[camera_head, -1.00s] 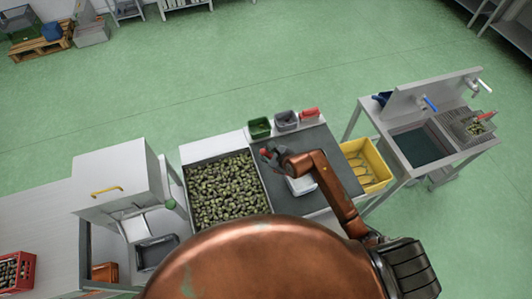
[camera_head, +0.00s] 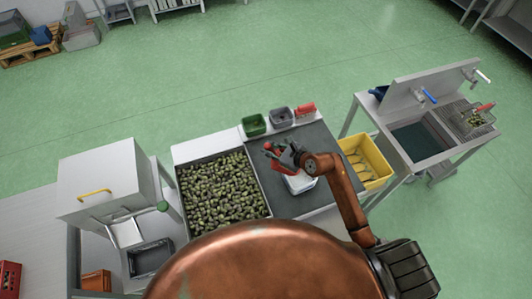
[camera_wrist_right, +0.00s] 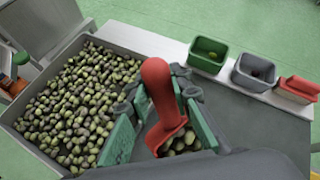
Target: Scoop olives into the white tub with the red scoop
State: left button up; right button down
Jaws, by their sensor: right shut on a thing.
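My right gripper (camera_head: 287,158) is shut on the red scoop (camera_head: 279,163), which it holds above the white tub (camera_head: 302,186) on the dark worktop. The scoop and my arm hide part of the tub, so its contents cannot be told. In the right wrist view the red scoop (camera_wrist_right: 157,85) stands between the fingers of my gripper (camera_wrist_right: 160,115), with several olives (camera_wrist_right: 182,142) at its bowl. The olive bin (camera_head: 183,196), full of green and dark olives, is left of the scoop. My left gripper is not in view.
A green container (camera_head: 254,125), a grey container (camera_head: 281,117) and a red one (camera_head: 306,109) line the worktop's back edge. A yellow crate (camera_head: 373,172) and a sink (camera_head: 418,141) stand to the right. A metal cabinet (camera_head: 104,185) is at the left.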

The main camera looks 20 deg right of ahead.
jog(key=shift+s+d+r+m+t+y+b, duration=0.15)
jog(key=shift+s+d+r+t+y+b, duration=0.2)
jog(key=shift+d+b, duration=0.45)
jog(key=shift+s+d+r+m+t+y+b, duration=0.15)
jog(key=shift+d+r+y+b, duration=0.3)
jog(key=shift+b, duration=0.65)
jog(key=shift+s+d+r+m+t+y+b, duration=0.2)
jog(key=shift+d+r+t+y+b, duration=0.15)
jog(key=shift+d+b, duration=0.5)
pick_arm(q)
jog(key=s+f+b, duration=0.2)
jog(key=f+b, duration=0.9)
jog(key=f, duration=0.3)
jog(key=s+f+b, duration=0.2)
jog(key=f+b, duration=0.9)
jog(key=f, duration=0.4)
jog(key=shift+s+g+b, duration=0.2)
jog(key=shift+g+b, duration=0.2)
pick_arm(e)
jog(key=s+d+m+t+y, duration=0.2)
jog(key=s+d+m+t, duration=0.1)
jog(key=d, duration=0.5)
jog(key=s+d+f+m+t+y, duration=0.1)
jog(key=s+d+m+t+y, duration=0.1)
jog(key=d, duration=0.7)
jog(key=shift+s+f+m+t+y, duration=0.35)
jog(key=shift+s+m+t, duration=0.3)
jog(key=shift+t, duration=0.5)
